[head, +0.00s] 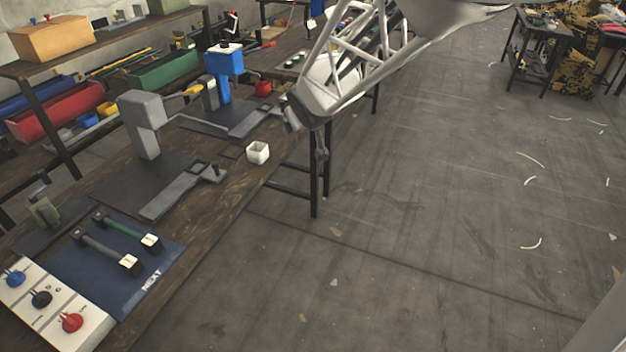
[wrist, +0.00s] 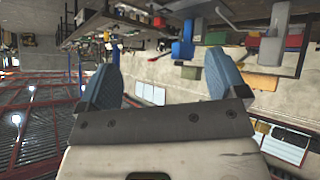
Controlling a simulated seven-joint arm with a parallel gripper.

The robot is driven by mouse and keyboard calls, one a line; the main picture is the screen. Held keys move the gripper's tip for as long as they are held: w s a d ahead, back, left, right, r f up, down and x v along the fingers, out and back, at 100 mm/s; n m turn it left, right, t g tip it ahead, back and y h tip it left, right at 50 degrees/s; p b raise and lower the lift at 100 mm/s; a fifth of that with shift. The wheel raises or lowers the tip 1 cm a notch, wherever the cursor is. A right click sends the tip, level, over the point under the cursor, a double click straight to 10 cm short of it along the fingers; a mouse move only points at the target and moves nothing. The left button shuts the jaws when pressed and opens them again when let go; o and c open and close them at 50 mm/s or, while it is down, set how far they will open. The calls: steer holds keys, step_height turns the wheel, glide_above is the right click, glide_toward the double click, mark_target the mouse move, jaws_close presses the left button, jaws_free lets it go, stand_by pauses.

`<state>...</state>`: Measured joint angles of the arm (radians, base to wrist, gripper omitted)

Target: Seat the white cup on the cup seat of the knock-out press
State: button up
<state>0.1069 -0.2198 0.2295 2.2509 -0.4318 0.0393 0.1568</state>
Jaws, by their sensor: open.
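The white cup (head: 257,152), a small square open-topped cup, stands near the right edge of the wooden bench. Behind it is a blue press (head: 223,62), and to its left is a grey press (head: 143,115); I cannot tell which is the knock-out press or make out its cup seat. My gripper (wrist: 160,78) shows in the wrist view with two blue-padded fingers wide apart and nothing between them. In the head view my arm reaches in from the top, its lower end right of and above the cup, apart from it.
A grey slide with a handle (head: 185,192) lies before the grey press. A blue mat (head: 125,285) with two handled tools and a white knob panel (head: 50,305) fill the near bench. Left shelving holds a cardboard box (head: 52,37) and a red bin (head: 58,110).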

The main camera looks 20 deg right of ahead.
steer(key=s+a+r+m+g, duration=0.1)
steer(key=s+a+g, duration=0.2)
steer(key=s, duration=1.3)
steer(key=s+a+r+m+g+y, duration=0.1)
steer(key=s+a+g, duration=0.2)
steer(key=s, duration=1.3)
steer(key=shift+s+a+r+g, duration=0.25)
steer(key=shift+g, duration=0.25)
steer(key=shift+o, duration=0.4)
